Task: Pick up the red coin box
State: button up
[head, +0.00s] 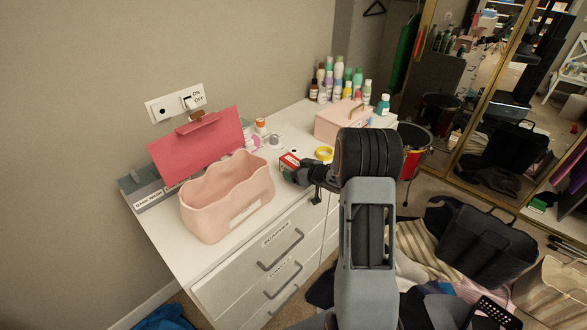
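A small red box with a white top (289,160), which looks like the red coin box, is on the white dresser top near its front edge. My gripper (288,176) reaches in from the right, right beside and in front of the box. It hides part of the box's lower side. Whether the fingers touch the box, or are open or shut, cannot be told at this size.
A pink wavy-rimmed bin (225,205) and a red clipboard (200,147) stand to the left. A yellow tape roll (324,153), a pink case (342,120) and several bottles (340,80) are behind and right. Bags and clothes clutter the floor at right.

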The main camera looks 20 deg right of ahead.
jog(key=c, duration=0.9)
jog(key=shift+c, duration=0.2)
jog(key=shift+r, duration=0.1)
